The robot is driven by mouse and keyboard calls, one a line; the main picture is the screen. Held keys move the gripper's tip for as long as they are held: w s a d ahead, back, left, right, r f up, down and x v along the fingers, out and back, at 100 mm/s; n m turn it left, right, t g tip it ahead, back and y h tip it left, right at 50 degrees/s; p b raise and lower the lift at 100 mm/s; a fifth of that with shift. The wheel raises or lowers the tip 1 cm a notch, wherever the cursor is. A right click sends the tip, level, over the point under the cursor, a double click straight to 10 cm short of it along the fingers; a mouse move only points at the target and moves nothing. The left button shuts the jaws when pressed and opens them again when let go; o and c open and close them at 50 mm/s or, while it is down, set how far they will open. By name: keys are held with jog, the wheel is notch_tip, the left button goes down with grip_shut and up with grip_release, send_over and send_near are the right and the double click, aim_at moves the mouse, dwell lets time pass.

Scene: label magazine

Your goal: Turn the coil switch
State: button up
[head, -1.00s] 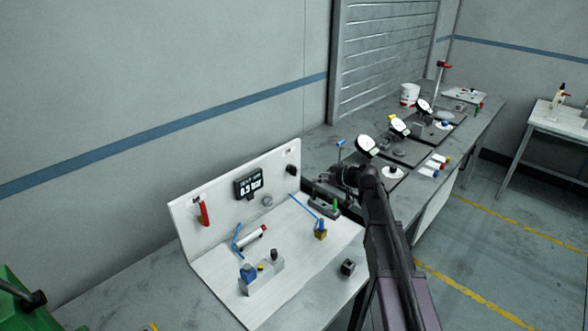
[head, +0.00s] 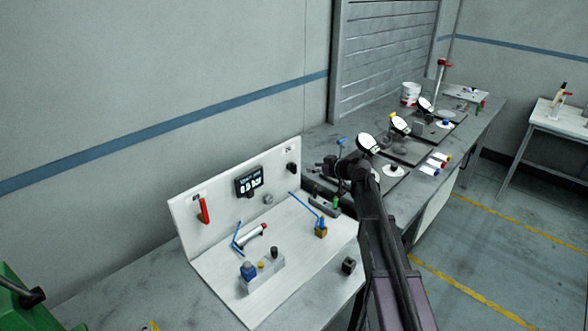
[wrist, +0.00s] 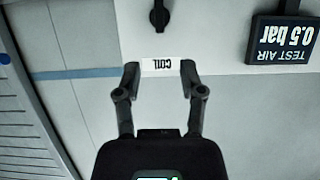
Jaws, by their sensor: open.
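The coil switch (head: 291,167) is a small black knob on the upright white panel, near its right edge. In the wrist view the coil switch (wrist: 159,16) stands at the top edge with its pointer along the picture's vertical. A white label reading COIL (wrist: 161,67), upside down, lies beside it. My gripper (head: 324,167) is to the right of the panel, apart from the knob. In the wrist view my gripper (wrist: 160,75) is open and empty, its two fingers appearing on either side of the label.
A black display (wrist: 283,40) reads TEST AIR 0.5 bar. A red handle (head: 204,211) hangs on the panel's left. On the white base are a cylinder (head: 253,236), a valve block (head: 263,275) and blue tubing (head: 306,206). Dial gauges (head: 369,144) stand on the bench beyond.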

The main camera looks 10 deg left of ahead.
aim_at(296, 166)
jog(key=b+x, duration=0.4)
jog(key=x, duration=0.7)
jog(key=shift+f, duration=0.15)
jog(key=shift+c, duration=0.2)
grip_shut()
